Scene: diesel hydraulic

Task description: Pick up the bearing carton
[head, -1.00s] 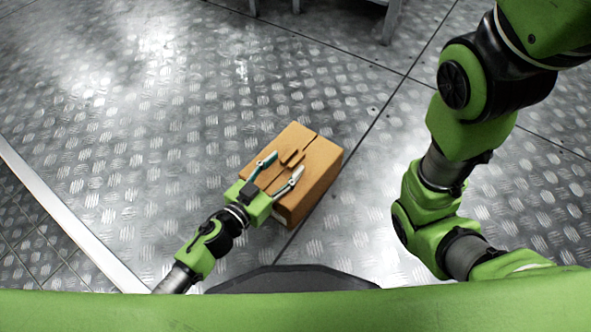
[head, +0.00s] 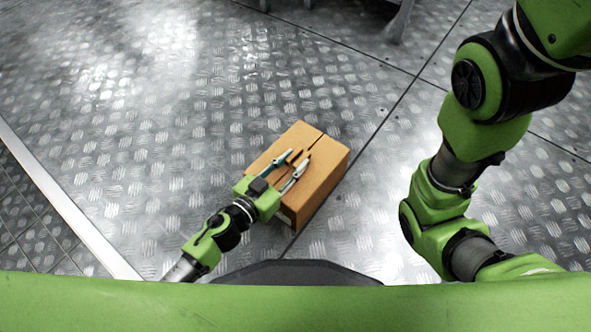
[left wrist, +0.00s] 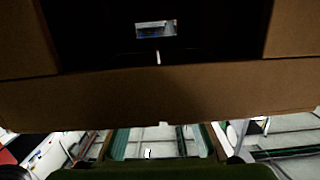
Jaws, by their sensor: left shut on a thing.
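The bearing carton (head: 322,182) is a brown cardboard box on the metal floor, just ahead of my base in the head view. Its top has a dark slit and a raised brown part between my fingers. My left gripper (head: 296,162) reaches over the top from the near left and is shut on the carton. I cannot tell whether the carton is clear of the floor. In the left wrist view the brown cardboard (left wrist: 150,95) fills the upper part, around a dark opening. My right arm shows at the right, but its gripper is out of view.
The diamond-plate floor (head: 130,150) is clear around the carton. A pale metal strip (head: 65,205) runs along the left. Grey metal legs (head: 398,22) stand at the top. My green base edge fills the bottom.

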